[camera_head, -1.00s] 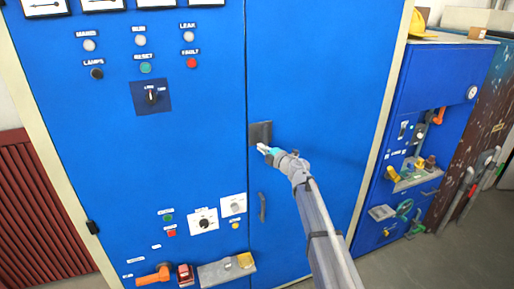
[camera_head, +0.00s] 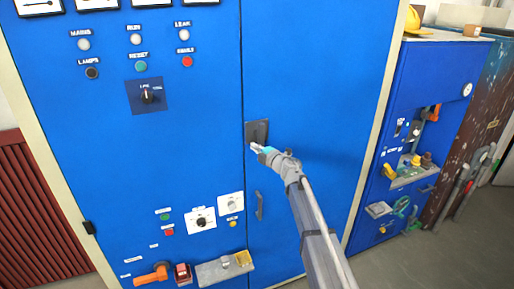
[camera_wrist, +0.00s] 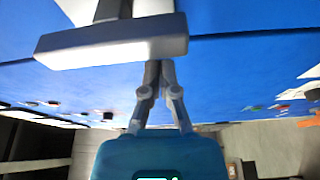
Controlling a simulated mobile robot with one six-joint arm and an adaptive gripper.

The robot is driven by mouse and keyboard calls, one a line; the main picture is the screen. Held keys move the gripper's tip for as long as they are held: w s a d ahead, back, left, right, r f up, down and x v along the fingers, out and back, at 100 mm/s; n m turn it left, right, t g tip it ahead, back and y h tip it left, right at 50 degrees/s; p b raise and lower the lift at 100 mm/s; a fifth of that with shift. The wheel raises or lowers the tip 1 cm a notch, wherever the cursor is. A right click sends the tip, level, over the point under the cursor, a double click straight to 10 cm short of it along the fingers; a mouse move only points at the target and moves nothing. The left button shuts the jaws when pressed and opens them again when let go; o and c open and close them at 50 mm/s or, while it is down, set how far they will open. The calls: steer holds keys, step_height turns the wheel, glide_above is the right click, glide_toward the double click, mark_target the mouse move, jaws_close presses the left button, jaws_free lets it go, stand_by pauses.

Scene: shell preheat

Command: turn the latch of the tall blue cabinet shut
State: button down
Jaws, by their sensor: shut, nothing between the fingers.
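The tall blue cabinet (camera_head: 320,70) fills most of the head view. Its latch plate (camera_head: 250,128), dark and square, sits on the right door beside the seam between the doors. My gripper (camera_head: 255,147) is at the lower edge of this plate and partly covers it. In the wrist view a pale grey latch bar (camera_wrist: 110,42) lies across the top, roughly in line with a dark seam. My gripper (camera_wrist: 158,66) has its fingers together, with tips at the bar's lower edge. I cannot tell whether they touch it.
A door handle (camera_head: 259,205) is below the latch. The left door carries lamps, switches and a small grey shelf (camera_head: 225,270) at the bottom. A smaller blue cabinet (camera_head: 420,90) with tools stands to the right. Open floor lies in front of it.

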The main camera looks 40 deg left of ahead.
steer(key=s+d, duration=0.4)
steer(key=d, duration=0.4)
steer(key=shift+s+d, duration=0.15)
steer(key=shift+s, duration=0.2)
stand_by(0.4)
